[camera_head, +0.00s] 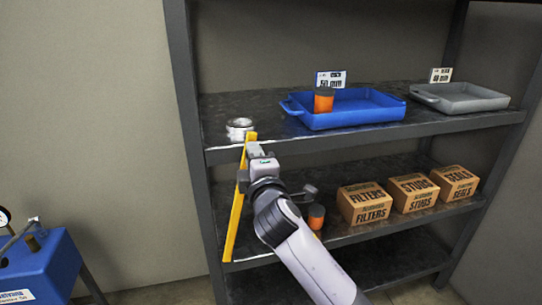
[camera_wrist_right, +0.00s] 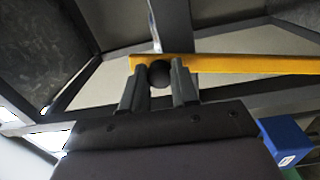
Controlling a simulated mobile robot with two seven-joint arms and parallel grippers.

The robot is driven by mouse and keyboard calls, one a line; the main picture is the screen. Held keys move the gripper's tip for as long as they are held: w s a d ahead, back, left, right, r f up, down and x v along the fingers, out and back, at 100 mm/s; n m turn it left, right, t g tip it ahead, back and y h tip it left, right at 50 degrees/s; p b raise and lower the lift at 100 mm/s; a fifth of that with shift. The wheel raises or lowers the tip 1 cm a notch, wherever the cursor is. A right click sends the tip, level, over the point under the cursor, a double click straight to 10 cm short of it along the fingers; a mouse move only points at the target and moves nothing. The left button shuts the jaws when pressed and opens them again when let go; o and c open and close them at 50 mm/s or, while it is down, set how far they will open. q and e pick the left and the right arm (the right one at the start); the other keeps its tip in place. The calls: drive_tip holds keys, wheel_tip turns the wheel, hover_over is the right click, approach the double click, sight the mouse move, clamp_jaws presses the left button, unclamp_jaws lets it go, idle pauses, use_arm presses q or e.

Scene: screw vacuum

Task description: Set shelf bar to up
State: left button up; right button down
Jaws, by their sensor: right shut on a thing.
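The yellow shelf bar (camera_head: 234,222) stands nearly upright at the left front of the shelf unit, leaning slightly, its top at the upper shelf's edge. My right gripper (camera_head: 256,153) is at the bar's upper part. In the right wrist view, the gripper (camera_wrist_right: 159,80) is shut on a round black knob (camera_wrist_right: 159,71) at one end of the bar (camera_wrist_right: 240,64). The knob is hidden behind the gripper in the head view. My left gripper is not in view.
The upper shelf holds a silver ring (camera_head: 239,128), a blue tray (camera_head: 365,108) with an orange-and-black cylinder (camera_head: 323,101), and a grey tray (camera_head: 462,98). Below are several cardboard boxes (camera_head: 411,191) and another orange cylinder (camera_head: 316,217). A blue machine (camera_head: 40,268) stands lower left.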

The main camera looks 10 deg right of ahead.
drive_tip(key=shift+a+r, duration=0.25)
drive_tip(key=shift+a, duration=0.1)
drive_tip(key=c, duration=0.8)
unclamp_jaws()
drive_tip(key=shift+c, duration=0.2)
drive_tip(key=shift+f, duration=0.1)
drive_tip(key=s, duration=0.7)
drive_tip(key=shift+d+f, duration=0.15)
drive_tip(key=shift+d, duration=0.15)
